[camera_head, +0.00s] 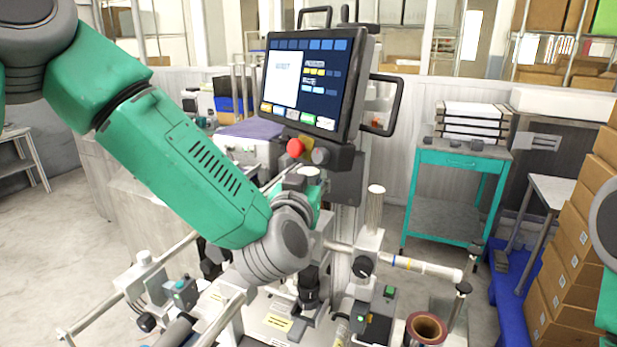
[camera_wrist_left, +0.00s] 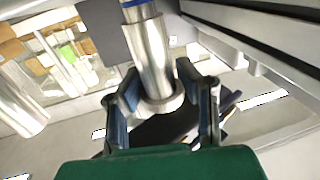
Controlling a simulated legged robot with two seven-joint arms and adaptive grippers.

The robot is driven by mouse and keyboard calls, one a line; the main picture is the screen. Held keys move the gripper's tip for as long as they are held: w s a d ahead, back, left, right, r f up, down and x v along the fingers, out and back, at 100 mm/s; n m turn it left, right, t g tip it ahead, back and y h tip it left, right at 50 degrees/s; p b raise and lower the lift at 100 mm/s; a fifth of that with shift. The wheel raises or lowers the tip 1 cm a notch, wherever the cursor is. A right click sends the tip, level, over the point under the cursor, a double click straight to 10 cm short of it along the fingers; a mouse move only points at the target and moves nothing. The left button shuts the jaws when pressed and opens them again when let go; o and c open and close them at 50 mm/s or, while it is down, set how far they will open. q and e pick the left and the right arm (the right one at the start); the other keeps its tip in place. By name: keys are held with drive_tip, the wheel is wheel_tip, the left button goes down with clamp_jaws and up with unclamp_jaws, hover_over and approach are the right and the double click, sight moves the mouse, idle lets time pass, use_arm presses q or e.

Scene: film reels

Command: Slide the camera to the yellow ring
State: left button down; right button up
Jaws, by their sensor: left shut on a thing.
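My left gripper (camera_wrist_left: 160,98) is shut on a shiny metal cylinder (camera_wrist_left: 150,55) with a flange at its lower end and a blue band at its top. In the head view my green left arm reaches into the machine from the left, and its wrist hides most of the grip. A black upright part (camera_head: 309,285) below the wrist may be the camera; I cannot tell for sure. A pale horizontal rod (camera_head: 440,271) at right carries a thin yellow ring (camera_head: 398,261). My right gripper is out of view.
A monitor (camera_head: 308,80) with a red button (camera_head: 296,147) stands above the machine. A metal post (camera_head: 375,208) rises beside the wrist. A brown reel (camera_head: 427,328) sits at lower right. A teal cart (camera_head: 462,160) and stacked boxes (camera_head: 565,270) stand further right.

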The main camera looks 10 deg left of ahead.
use_arm(q)
wheel_tip(320, 180, down, 3)
drive_tip(key=shift+s+d+r+b, duration=0.1)
drive_tip(key=shift+r+b, duration=0.1)
drive_tip(key=shift+b, duration=0.25)
drive_tip(key=c, duration=1.3)
unclamp_jaws()
drive_tip(key=shift+r, duration=0.1)
drive_tip(key=shift+s+r, duration=0.1)
drive_tip(key=shift+s, duration=0.15)
drive_tip(key=s, duration=1.1)
drive_tip(key=shift+s, duration=0.3)
